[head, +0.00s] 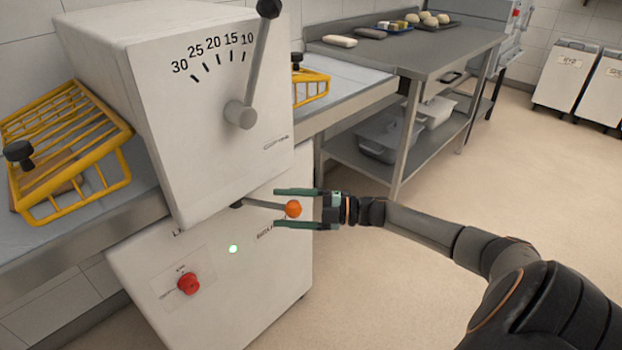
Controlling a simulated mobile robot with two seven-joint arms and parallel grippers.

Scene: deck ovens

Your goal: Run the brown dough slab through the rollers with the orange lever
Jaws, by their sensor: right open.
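The orange lever's ball knob (293,208) sits at the end of a grey rod that sticks out to the right from the white sheeter's lower front. My right gripper (278,208) is open, with one finger above the knob and one below it. The knob lies between the fingers, and gaps show on both sides. A brownish patch (63,187), probably the brown dough slab, shows partly under the left yellow guard (70,135). The guard's bars hide much of it. The rollers are hidden inside the sheeter housing (180,130). My left gripper is not in view.
A grey thickness handle (240,114) stands upright beside a 30-to-10 scale. A steel table (420,57) with dough pieces stands behind. White bins (565,75) stand at right. The floor at right is clear.

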